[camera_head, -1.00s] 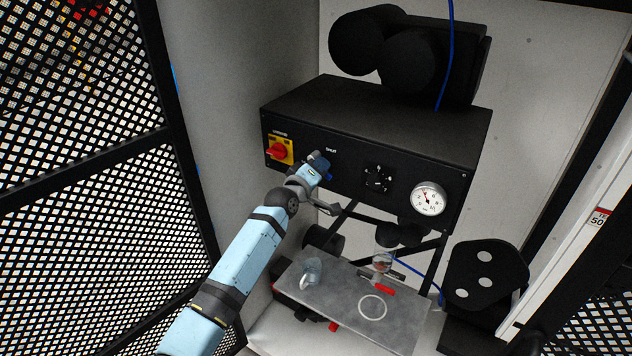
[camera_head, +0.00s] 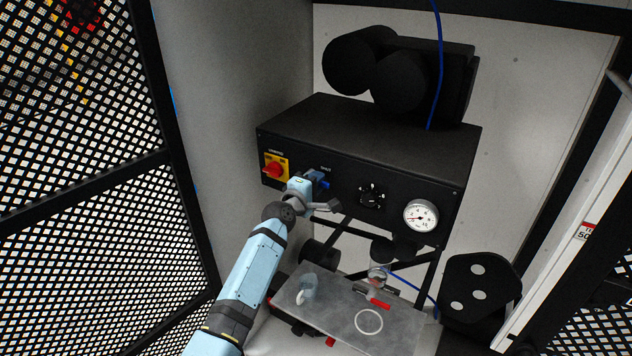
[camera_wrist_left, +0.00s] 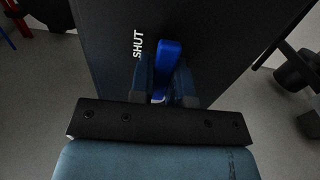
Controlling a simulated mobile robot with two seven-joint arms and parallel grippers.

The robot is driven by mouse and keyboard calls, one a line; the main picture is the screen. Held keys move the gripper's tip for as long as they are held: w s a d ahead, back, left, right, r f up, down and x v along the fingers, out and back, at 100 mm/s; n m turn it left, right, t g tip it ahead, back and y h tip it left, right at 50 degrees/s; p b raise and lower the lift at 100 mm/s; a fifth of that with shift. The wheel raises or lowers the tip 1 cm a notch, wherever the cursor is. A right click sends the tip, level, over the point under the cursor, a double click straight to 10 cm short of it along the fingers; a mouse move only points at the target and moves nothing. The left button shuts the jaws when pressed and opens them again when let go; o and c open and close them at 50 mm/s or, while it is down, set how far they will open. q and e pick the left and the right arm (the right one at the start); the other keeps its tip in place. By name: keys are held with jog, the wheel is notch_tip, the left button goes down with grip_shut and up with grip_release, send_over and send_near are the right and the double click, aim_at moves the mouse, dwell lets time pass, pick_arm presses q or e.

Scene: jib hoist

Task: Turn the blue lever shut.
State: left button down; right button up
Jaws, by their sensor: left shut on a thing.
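The blue lever (camera_head: 325,184) is on the front of the black box (camera_head: 400,180), just right of the red and yellow switch. My left gripper (camera_head: 313,182) reaches it from the lower left and is shut on it. In the left wrist view the blue lever (camera_wrist_left: 168,58) stands between the two dark fingers of my left gripper (camera_wrist_left: 163,80). White lettering reading SHUT (camera_wrist_left: 138,43) is on the panel, left of the lever there. The fingers hide the lever's lower part. My right gripper is not in view.
The red knob (camera_head: 272,170) sits close left of my gripper. A black dial (camera_head: 371,196) and a round gauge (camera_head: 421,215) are to the right. A mesh panel (camera_head: 80,180) stands at the left.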

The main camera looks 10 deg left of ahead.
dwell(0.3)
pick_arm(q)
jog(key=c, duration=1.1)
grip_release()
jog(key=p+v, duration=0.5)
jog(key=v, duration=0.9)
jog(key=shift+w+p, duration=0.1)
jog(key=shift+p, duration=0.2)
